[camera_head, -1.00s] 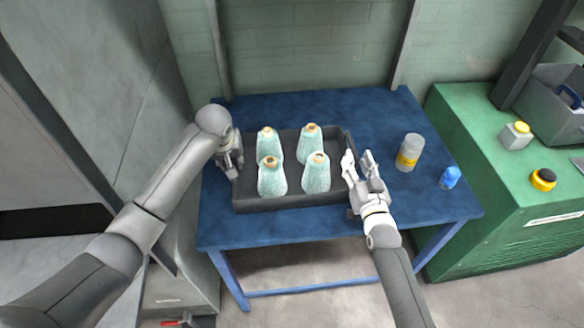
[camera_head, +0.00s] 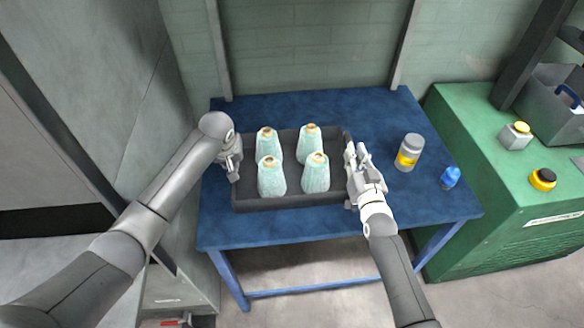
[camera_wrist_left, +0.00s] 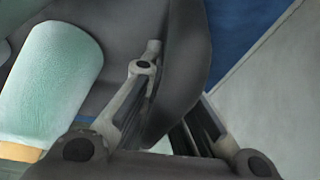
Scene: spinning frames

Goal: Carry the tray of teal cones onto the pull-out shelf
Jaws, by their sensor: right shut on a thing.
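The dark grey tray (camera_head: 290,203) rests on the blue table (camera_head: 340,225). Several teal cones (camera_head: 271,178) with tan tops stand upright in it. My left gripper (camera_head: 234,165) is at the tray's left wall. In the left wrist view its fingers (camera_wrist_left: 175,90) lie on both sides of the wall, with one cone (camera_wrist_left: 50,85) close by inside; I cannot tell whether they press on it. My right gripper (camera_head: 353,172) is shut on the tray's right wall. I cannot make out a pull-out shelf in these views.
A clear jar with a yellow label (camera_head: 409,153) and a small blue bottle (camera_head: 450,178) stand right of the tray. A green cabinet (camera_head: 500,205) with a grey bin (camera_head: 550,100) is at the right. A wall is behind the table. A grey cabinet (camera_head: 85,90) is at the left.

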